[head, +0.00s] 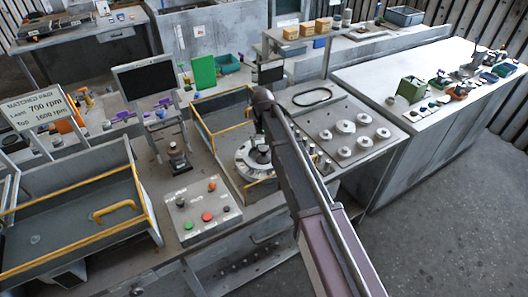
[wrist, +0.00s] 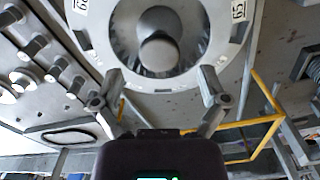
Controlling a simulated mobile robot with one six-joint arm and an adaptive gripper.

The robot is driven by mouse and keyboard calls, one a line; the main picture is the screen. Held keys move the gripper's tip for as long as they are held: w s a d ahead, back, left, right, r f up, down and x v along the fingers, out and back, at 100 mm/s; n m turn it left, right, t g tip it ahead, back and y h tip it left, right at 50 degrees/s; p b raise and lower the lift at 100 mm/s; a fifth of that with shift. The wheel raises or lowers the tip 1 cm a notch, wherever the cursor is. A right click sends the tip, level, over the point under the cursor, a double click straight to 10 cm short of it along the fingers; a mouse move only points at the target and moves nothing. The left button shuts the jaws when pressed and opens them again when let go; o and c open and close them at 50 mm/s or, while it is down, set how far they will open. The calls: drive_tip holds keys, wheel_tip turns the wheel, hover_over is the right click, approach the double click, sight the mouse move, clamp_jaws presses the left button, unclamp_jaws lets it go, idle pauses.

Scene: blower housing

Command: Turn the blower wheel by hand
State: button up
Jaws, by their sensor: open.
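The blower wheel (head: 247,166) is a pale round ring with dark slots around a dark centre, set in the yellow-edged bay on the bench in the head view. In the wrist view the wheel (wrist: 218,48) fills the upper middle, with a rounded grey hub (wrist: 158,52) at its centre and white number labels near its edge. My gripper (wrist: 160,78) is open and empty. Its two fingers reach toward the near edge of the wheel, one on each side of the hub; I cannot tell whether they touch it. In the head view my arm hides part of the wheel and most of the gripper.
Yellow rails (head: 219,131) edge the bay. A button panel (head: 203,211) and a dark knobbed post (head: 178,158) stand left of it. A plate with several round knobs (head: 345,127) lies to the right. A yellow-railed tray (head: 62,203) and a sign reading 700 rpm (head: 40,115) are further left.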

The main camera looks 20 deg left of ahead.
sight(263, 155)
drive_tip(key=shift+f+b, duration=1.1)
drive_tip(key=shift+f, duration=0.25)
clamp_jaws()
drive_tip(key=shift+s+d, duration=0.1)
drive_tip(key=shift+d, duration=0.15)
drive_tip(key=shift+s+a, duration=0.1)
drive_tip(key=shift+a, duration=0.2)
